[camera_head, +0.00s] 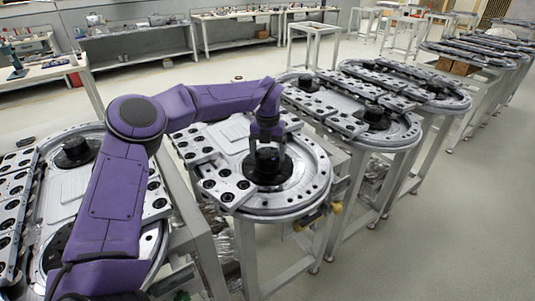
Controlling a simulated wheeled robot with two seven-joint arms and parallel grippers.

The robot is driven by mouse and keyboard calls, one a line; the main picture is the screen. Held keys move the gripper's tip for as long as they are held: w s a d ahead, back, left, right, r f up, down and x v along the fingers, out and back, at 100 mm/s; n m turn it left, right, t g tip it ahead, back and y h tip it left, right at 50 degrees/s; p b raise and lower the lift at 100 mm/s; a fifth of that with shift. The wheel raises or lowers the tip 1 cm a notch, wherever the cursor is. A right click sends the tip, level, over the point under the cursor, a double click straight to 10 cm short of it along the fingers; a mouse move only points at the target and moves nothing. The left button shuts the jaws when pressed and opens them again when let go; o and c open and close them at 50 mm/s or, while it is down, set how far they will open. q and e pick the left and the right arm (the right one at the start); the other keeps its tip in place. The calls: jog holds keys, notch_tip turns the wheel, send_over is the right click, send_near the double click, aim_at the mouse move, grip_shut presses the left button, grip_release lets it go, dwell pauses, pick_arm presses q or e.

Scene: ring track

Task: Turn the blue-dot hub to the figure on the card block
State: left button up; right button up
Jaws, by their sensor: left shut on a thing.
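My left arm reaches in from the left, and its gripper (267,150) points down at a round black hub (268,174) near the front end of the middle ring track (314,184). The gripper is shut on the raised middle of this hub. Its fingers hide part of the hub's top. I cannot make out a blue dot on it, nor its angle. My right gripper is not in view.
Further ring tracks (402,130) on metal stands run back to the right, with narrow gaps between them. A workbench (140,46) with small items stands at the far wall. The floor (455,215) at right is clear.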

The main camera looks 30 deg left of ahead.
aim_at(268, 153)
pick_arm(q)
jog(key=shift+w+a+r, duration=0.1)
jog(key=shift+w+r, duration=0.05)
jog(key=shift+r, duration=0.1)
jog(key=o, duration=0.9)
jog(key=shift+f, duration=0.15)
jog(key=shift+c, duration=0.2)
notch_tip(268, 153, up, 11)
jog(key=shift+f+b, duration=0.15)
jog(key=shift+b, duration=0.15)
